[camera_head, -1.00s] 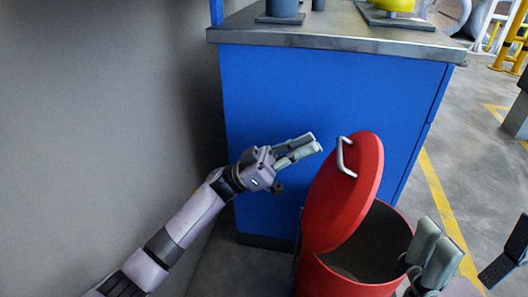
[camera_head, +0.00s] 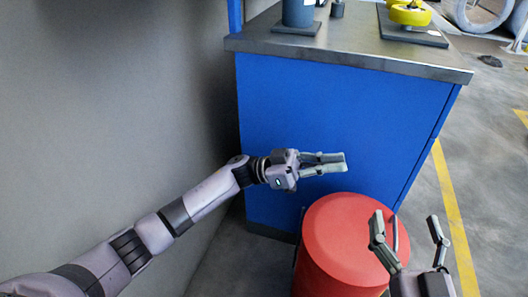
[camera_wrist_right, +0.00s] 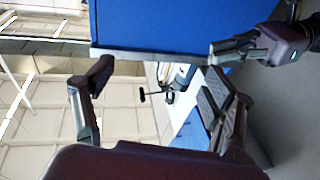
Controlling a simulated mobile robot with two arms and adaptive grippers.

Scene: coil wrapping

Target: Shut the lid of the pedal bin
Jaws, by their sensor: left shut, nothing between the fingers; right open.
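The red pedal bin (camera_head: 325,273) stands on the floor in front of the blue cabinet. Its round red lid (camera_head: 345,236) lies flat over the opening, and no gap shows from here. The lid's metal handle (camera_head: 395,234) is partly hidden behind my right gripper. My left gripper (camera_head: 344,164) is shut and empty, above and behind the lid, in front of the cabinet. It also shows at the upper right of the right wrist view (camera_wrist_right: 240,50). My right gripper (camera_head: 405,220) is open and empty, at the right side of the bin in the head view.
The blue cabinet (camera_head: 330,120) with a grey top (camera_head: 350,52) stands behind the bin. A dark cylinder (camera_head: 298,12) and a yellow object (camera_head: 410,15) stand on it. A grey wall (camera_head: 110,120) bounds the left. Floor with a yellow line (camera_head: 455,230) is clear at right.

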